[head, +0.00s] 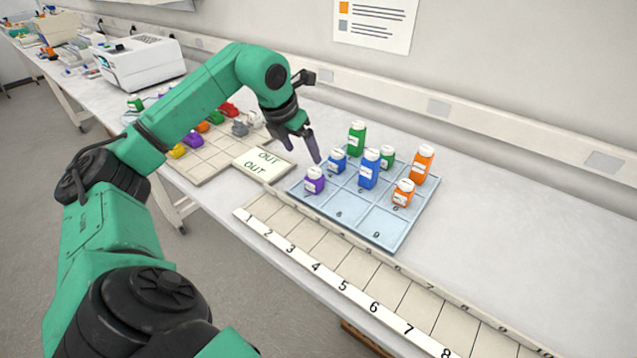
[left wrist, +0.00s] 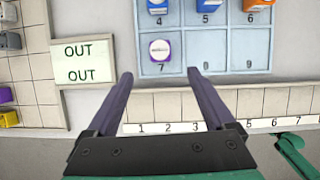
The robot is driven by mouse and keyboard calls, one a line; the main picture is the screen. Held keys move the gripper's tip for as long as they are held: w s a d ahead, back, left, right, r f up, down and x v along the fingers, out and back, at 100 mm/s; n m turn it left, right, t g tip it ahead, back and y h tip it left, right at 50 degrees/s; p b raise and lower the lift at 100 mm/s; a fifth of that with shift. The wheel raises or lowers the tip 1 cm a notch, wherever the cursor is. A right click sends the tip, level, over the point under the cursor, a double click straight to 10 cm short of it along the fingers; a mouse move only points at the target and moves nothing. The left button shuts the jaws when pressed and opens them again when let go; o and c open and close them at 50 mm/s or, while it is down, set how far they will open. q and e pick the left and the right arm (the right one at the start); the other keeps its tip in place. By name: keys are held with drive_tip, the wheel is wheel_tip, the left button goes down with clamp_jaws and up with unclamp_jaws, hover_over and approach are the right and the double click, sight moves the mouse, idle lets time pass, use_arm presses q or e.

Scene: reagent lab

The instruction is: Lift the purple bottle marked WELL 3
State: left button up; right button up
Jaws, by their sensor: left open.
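A purple bottle (head: 315,181) with a white cap stands upright in the near-left cell of the light blue grid tray (head: 376,227). In the left wrist view the purple bottle (left wrist: 160,50) is seen from above in the cell numbered 7. Its label is too small to read. My left gripper (head: 301,148) is open and empty, above and near the bottle. In the left wrist view the bottle lies just ahead of the fingertips, between their lines (left wrist: 158,74). My right gripper is not in view.
Blue bottles (head: 368,170), green bottles (head: 357,139) and orange bottles (head: 422,165) share the tray. An OUT sign (head: 264,162) and a beige grid with coloured items (head: 205,160) lie left. A numbered strip (head: 343,285) runs in front. Cells 8 and 9 are empty.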

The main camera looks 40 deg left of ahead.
sight(313, 172)
use_arm(q)
drive_tip(key=p+x, duration=0.4)
drive_tip(key=x, duration=0.8)
drive_tip(key=shift+w+f+p, duration=0.15)
drive_tip(key=shift+f+p, duration=0.05)
drive_tip(key=shift+p, duration=0.1)
drive_tip(key=shift+w+f, duration=0.1)
drive_tip(key=shift+f, duration=0.1)
clamp_jaws()
